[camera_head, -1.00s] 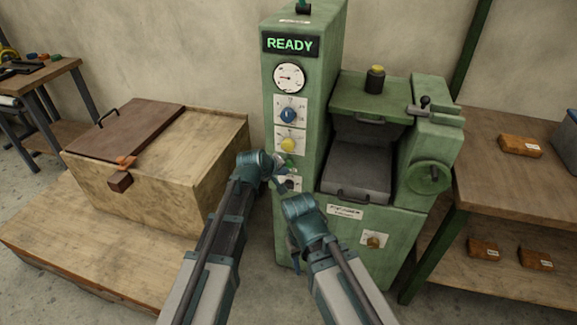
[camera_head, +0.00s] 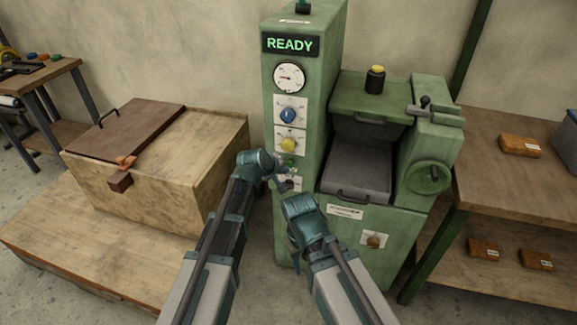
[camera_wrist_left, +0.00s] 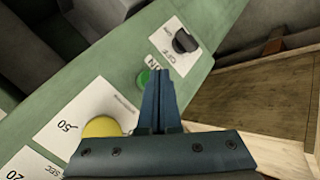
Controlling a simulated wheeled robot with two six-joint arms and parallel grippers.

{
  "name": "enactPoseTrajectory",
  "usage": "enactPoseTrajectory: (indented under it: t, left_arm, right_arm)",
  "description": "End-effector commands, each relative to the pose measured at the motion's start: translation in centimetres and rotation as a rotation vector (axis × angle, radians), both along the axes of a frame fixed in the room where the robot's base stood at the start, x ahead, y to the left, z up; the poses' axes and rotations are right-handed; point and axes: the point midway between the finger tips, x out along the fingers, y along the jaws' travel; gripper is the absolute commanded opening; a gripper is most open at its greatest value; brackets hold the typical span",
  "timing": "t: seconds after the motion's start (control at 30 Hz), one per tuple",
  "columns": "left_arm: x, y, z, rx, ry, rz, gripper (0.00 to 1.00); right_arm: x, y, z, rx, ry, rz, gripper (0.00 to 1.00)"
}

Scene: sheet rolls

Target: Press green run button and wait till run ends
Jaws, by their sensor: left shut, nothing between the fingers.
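The green machine (camera_head: 345,30) has a panel whose display (camera_head: 290,44) reads READY in green letters. The green run button (camera_head: 288,164) sits below the yellow knob (camera_head: 288,145). The button also shows in the left wrist view (camera_wrist_left: 143,78), just left of my fingers, partly covered by them. My left gripper (camera_head: 288,182) is shut and empty in front of the lower panel, close to the button. Its fingers also show in the left wrist view (camera_wrist_left: 160,75); I cannot tell whether they touch the panel. My right arm's wrist (camera_head: 303,210) is before the machine's lower front; its gripper's fingers are mostly hidden.
A blue knob (camera_head: 288,116) and a round gauge (camera_head: 289,78) sit higher on the panel. A black switch (camera_wrist_left: 185,41) is beyond the fingers in the wrist view. A wooden chest (camera_head: 170,185) stands left, and a wooden table (camera_head: 500,175) with brown blocks stands right.

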Motion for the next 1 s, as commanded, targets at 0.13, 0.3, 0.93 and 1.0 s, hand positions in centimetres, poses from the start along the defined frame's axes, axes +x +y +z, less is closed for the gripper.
enactPoseTrajectory:
  t: [0.13, 0.3, 0.93, 1.0]
  left_arm:
    - [0.48, -0.16, 0.02, 0.0, 0.0, 0.0, 0.0]
    - [0.43, -0.16, 0.01, 0.0, 0.0, 0.0, 0.0]
    - [0.89, -0.31, 0.02, 0.0, 0.0, 0.0, 0.0]
    - [0.97, -0.34, 0.01, 0.0, 0.0, 0.0, 0.0]
  right_arm:
    - [0.0, 0.0, 0.02, 0.0, 0.0, 0.0, 0.5]
    - [0.0, 0.0, 0.01, 0.0, 0.0, 0.0, 0.5]
    - [0.0, 0.0, 0.01, 0.0, 0.0, 0.0, 0.5]
    - [0.0, 0.0, 0.01, 0.0, 0.0, 0.0, 0.5]
